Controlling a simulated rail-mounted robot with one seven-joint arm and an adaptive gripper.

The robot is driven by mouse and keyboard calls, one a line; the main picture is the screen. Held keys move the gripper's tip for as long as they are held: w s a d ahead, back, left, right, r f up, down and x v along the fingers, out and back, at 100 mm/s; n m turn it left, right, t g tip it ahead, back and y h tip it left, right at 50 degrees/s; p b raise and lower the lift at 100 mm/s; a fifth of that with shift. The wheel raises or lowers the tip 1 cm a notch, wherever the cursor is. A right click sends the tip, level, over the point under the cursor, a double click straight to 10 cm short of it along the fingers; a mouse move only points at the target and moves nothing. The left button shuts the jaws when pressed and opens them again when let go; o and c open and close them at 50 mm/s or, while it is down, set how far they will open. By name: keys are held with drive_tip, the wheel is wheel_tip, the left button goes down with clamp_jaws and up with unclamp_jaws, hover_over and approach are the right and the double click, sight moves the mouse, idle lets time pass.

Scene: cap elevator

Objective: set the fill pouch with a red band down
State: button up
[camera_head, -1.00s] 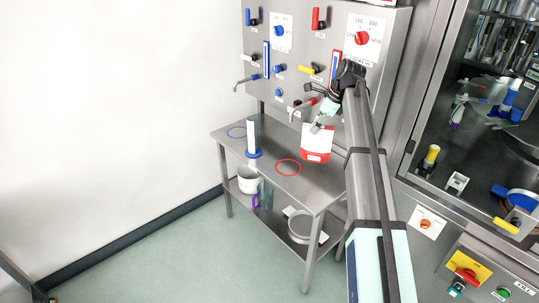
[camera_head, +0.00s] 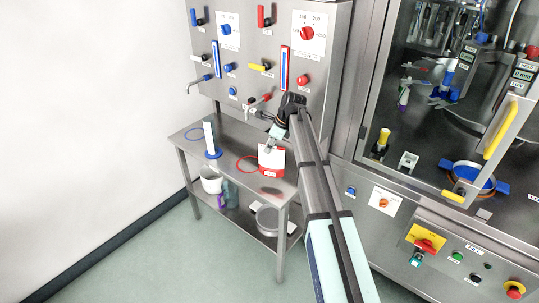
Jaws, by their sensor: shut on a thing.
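The fill pouch (camera_head: 271,162) is white with a red band along its lower part. It hangs roughly upright over the steel bench (camera_head: 231,134). My gripper (camera_head: 273,145) is shut on its top edge, reaching in from the right. A dark patch, perhaps its shadow, shows on the bench just below it, so the pouch seems slightly above the surface. I cannot tell the exact gap. A red ring mark (camera_head: 239,166) on the bench lies just left of the pouch, which hides the ring's right side.
A white cylinder on a blue base (camera_head: 210,139) stands left on the bench, near a blue ring mark (camera_head: 187,132). Red-handled (camera_head: 262,98) and blue-handled (camera_head: 207,78) spouts jut from the panel behind. A white bucket (camera_head: 210,182) sits on the lower shelf. The bench front is clear.

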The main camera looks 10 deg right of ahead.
sight(270, 156)
drive_tip(key=shift+f+p, duration=0.35)
drive_tip(key=shift+f, duration=2.25)
drive_tip(key=o, duration=0.9)
drive_tip(key=shift+o, duration=0.2)
drive_tip(key=b+v, duration=0.2)
drive_tip(key=v, duration=1)
drive_tip(key=shift+r, duration=0.25)
